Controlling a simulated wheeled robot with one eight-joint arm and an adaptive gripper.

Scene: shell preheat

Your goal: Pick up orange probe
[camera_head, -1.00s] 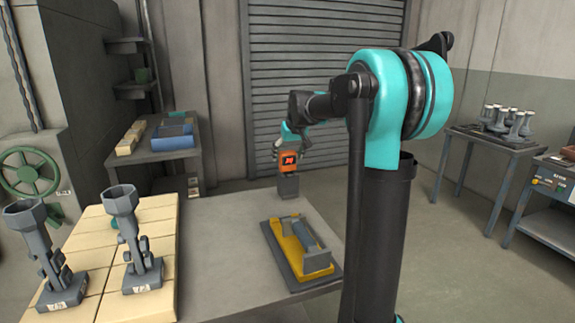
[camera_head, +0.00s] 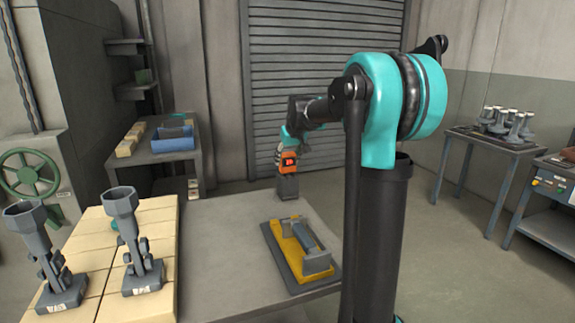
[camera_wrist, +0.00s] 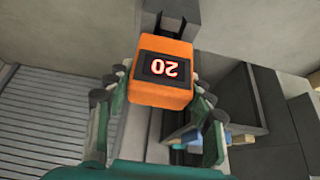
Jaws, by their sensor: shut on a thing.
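I cannot tell whether the probe is clear of the stand.
A yellow and grey fixture (camera_head: 285,258) lies on the grey table (camera_head: 215,250). Two grey funnel-topped shells (camera_head: 140,245) (camera_head: 45,260) stand on pale blocks at left. A blue bin (camera_head: 172,140) sits on the back-left table. Several grey parts (camera_head: 505,122) stand on the right-hand table.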

